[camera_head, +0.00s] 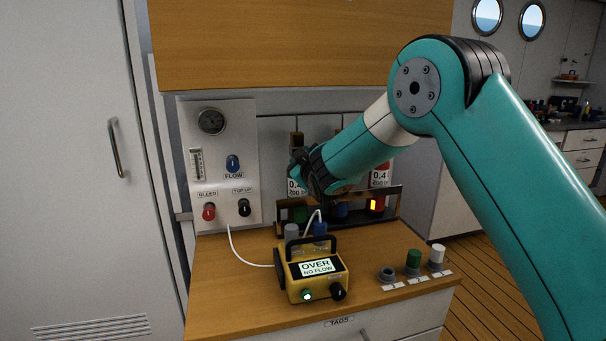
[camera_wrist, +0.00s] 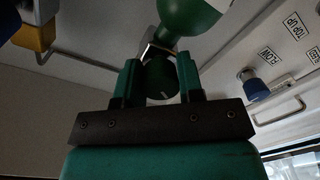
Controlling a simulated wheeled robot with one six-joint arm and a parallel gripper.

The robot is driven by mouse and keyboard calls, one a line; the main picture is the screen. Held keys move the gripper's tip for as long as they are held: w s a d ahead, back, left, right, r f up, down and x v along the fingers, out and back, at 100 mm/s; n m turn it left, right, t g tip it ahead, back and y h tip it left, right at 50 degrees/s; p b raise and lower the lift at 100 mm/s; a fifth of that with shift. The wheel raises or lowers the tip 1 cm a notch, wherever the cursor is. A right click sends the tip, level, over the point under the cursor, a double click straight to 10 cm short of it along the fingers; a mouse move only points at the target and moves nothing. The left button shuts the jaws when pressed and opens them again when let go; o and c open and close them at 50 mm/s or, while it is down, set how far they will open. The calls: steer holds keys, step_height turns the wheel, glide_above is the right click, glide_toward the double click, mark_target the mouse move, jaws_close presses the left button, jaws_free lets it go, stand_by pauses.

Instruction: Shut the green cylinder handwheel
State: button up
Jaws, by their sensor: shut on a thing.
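The fingers are shut on the handwheel from both sides. In the head view my wrist and gripper (camera_head: 312,174) are in front of the cylinder rack, and they hide the handwheel and most of the green cylinder.
A rack (camera_head: 395,213) holds several cylinders behind my arm. A white panel (camera_head: 218,135) with a gauge and FLOW, BLEED and TOP-UP knobs stands left. On the wooden counter (camera_head: 232,312), a yellow device (camera_head: 302,290) reads "OVER NO FLOW". Several caps stand at the right.

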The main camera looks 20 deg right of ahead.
steer(key=m+b, duration=0.2)
steer(key=b, duration=0.1)
steer(key=m+b, duration=0.3)
steer(key=shift+f, duration=0.4)
steer(key=m+b, duration=0.4)
steer(key=shift+a+r+m+b, duration=0.1)
steer(key=shift+a+m+b, duration=0.05)
steer(key=shift+m+b, duration=0.25)
steer(key=shift+r+m+b, duration=0.1)
steer(key=shift+m+b, duration=0.3)
steer(key=shift+m, duration=0.1)
steer(key=o, duration=0.9)
steer(key=shift+r, duration=0.1)
steer(key=shift+s, duration=0.15)
steer(key=s, duration=0.5)
steer(key=s+b, duration=0.1)
steer(key=s, duration=0.5)
steer(key=s+b, duration=0.1)
steer(key=s, duration=0.5)
steer(key=shift+s+d, duration=0.1)
steer(key=shift+d, duration=0.25)
